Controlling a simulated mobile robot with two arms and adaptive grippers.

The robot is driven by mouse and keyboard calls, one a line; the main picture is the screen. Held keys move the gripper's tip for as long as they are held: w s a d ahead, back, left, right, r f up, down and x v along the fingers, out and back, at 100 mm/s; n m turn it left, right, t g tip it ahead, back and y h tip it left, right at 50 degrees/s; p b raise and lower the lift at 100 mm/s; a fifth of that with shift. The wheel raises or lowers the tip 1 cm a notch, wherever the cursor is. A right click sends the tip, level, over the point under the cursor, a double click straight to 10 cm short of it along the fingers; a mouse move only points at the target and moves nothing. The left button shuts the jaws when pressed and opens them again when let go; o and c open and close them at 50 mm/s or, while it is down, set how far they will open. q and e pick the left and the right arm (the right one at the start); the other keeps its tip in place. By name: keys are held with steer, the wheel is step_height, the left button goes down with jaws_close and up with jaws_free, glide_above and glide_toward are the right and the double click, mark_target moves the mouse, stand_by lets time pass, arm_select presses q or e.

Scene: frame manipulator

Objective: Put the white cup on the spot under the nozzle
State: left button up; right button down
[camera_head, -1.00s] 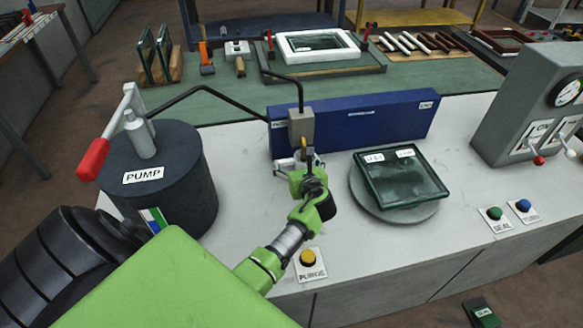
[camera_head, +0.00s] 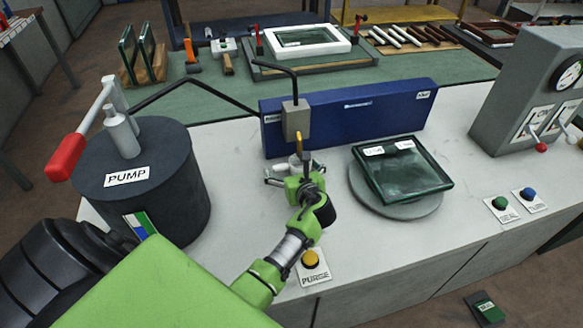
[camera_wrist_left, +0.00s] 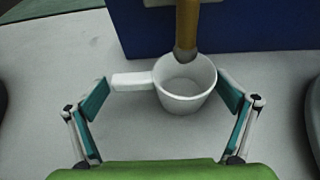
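The white cup (camera_wrist_left: 184,88) stands upright on the pale bench top, its handle pointing left in the left wrist view. The brass nozzle tip (camera_wrist_left: 186,30) is above it and overlaps its far rim in that view. In the head view the nozzle (camera_head: 298,140) hangs from a grey block, and the cup (camera_head: 297,160) is mostly hidden behind my left gripper (camera_head: 294,174). My left gripper is open, with its teal-padded fingers (camera_wrist_left: 164,88) on either side of the cup and handle. Any mark under the cup is hidden. My right gripper is not in view.
The dark pump drum (camera_head: 150,205) with a red-handled lever stands at left. A blue box (camera_head: 350,112) is behind the nozzle. A glass unit (camera_head: 405,172) lies on a round turntable (camera_head: 400,210) at right. The yellow purge button (camera_head: 310,258) is in front.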

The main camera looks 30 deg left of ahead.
arm_select(q)
steer(key=shift+r, duration=0.1)
steer(key=shift+r, duration=0.15)
steer(key=v, duration=1.1)
steer(key=shift+s+d, duration=0.1)
steer(key=shift+d, duration=0.05)
steer(key=shift+s+d+r, duration=0.2)
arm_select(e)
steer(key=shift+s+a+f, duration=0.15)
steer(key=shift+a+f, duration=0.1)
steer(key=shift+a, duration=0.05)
